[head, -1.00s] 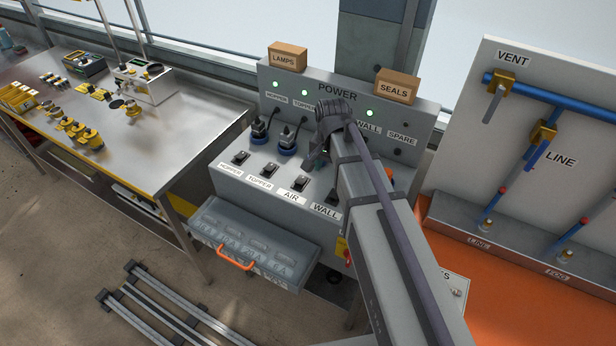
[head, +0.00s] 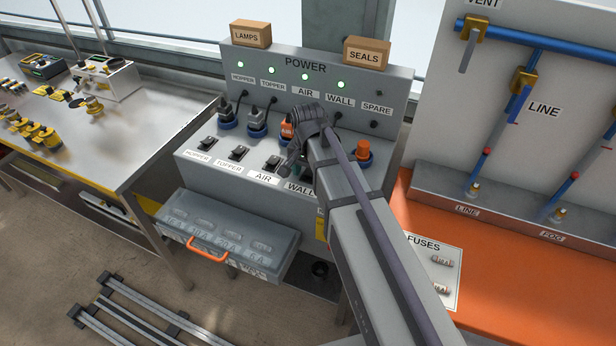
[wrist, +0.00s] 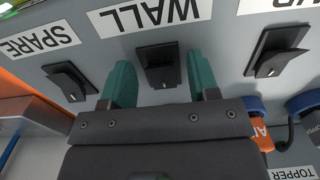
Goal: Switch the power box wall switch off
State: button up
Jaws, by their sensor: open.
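The power box (head: 395,100) stands with a row of rocker switches above name labels. The WALL switch (wrist: 160,66) is a black rocker in the middle of the wrist view, where its WALL label (wrist: 157,14) reads upside down. My gripper (wrist: 162,82) is open, with one teal finger on each side of this switch. I cannot tell whether the fingers touch it. In the head view my arm hides most of the WALL switch, and its label (head: 299,188) shows partly. The green WALL lamp (head: 341,84) is lit.
The SPARE switch (wrist: 69,80) and AIR switch (wrist: 277,50) flank the fingers. Plugs, including an orange one (head: 362,150), stand behind the switches. Two boxes, LAMPS (head: 250,34) and SEALS (head: 367,53), sit on top. A drawer (head: 175,222) juts out below.

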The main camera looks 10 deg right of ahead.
jog(key=c, duration=0.9)
jog(key=shift+s+a+t+h, duration=0.1)
jog(key=shift+s+t+h, duration=0.2)
jog(key=shift+t, duration=0.1)
jog(key=shift+w, duration=0.1)
jog(key=o, duration=0.9)
jog(key=shift+w, duration=0.1)
notch_tip(320, 180, up, 11)
jog(key=s+p, duration=0.1)
jog(key=p, duration=0.9)
jog(key=shift+a+f, duration=0.15)
jog(key=shift+a, duration=0.2)
